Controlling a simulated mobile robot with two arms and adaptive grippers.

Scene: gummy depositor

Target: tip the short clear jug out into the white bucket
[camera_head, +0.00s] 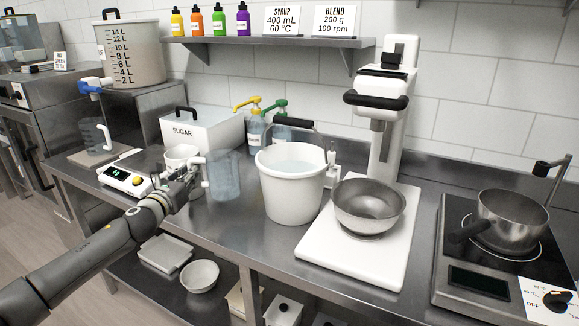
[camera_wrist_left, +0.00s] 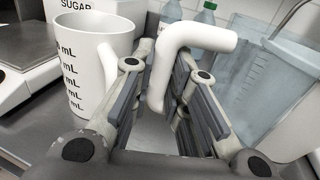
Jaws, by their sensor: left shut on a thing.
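The short clear jug (camera_head: 224,176) is a see-through bluish vessel with a white handle, just left of the white bucket. My left gripper (camera_head: 190,180) is shut on its white handle (camera_wrist_left: 196,40); in the left wrist view the clear body (camera_wrist_left: 272,85) is at the right. The jug looks about upright in the head view. I cannot tell how much it holds or whether its base touches the counter. The white bucket (camera_head: 289,195) stands upright on the counter, with a dark grip on its rim and pale clear liquid inside. My right gripper is not in view.
A white measuring cup (camera_wrist_left: 95,62) stands close to the left gripper. A white sugar box (camera_head: 203,133) and pump bottles (camera_head: 257,131) stand behind. A mixer with a steel bowl (camera_head: 368,208) is right of the bucket. Another clear jug (camera_head: 96,137) stands far left.

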